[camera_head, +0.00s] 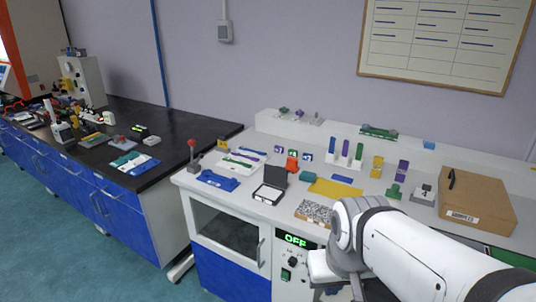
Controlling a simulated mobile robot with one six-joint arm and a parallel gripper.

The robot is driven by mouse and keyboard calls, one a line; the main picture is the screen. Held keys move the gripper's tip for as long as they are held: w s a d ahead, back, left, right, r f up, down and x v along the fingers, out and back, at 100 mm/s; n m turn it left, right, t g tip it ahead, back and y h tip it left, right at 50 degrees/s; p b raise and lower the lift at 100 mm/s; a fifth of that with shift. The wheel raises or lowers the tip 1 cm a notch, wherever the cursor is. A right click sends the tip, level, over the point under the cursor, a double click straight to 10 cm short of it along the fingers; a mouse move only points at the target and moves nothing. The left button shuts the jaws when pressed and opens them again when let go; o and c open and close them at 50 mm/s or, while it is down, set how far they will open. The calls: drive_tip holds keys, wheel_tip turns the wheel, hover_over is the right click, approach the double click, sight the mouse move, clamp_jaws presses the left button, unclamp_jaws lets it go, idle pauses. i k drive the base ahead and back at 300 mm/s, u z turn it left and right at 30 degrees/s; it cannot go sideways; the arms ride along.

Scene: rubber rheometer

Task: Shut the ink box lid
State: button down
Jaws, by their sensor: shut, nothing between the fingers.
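The ink box is most likely the small black box (268,194) on the white bench, left of the bench's middle. Its dark lid (275,177) stands up, open, at the back edge. A white inside shows in the base. My white arm comes in from the lower right and bends down at the bottom edge, in front of the bench and to the right of the box. The fingers of my gripper do not show. Nothing of my arm touches the box.
A blue item (217,180) lies left of the box and a yellow sheet (335,189) right of it. A speckled plate (313,212) lies between box and arm. An orange piece (292,164) stands behind. A cardboard box (477,203) is at the right.

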sight(276, 175)
drive_tip(key=i, duration=1)
drive_tip(key=u, duration=0.05)
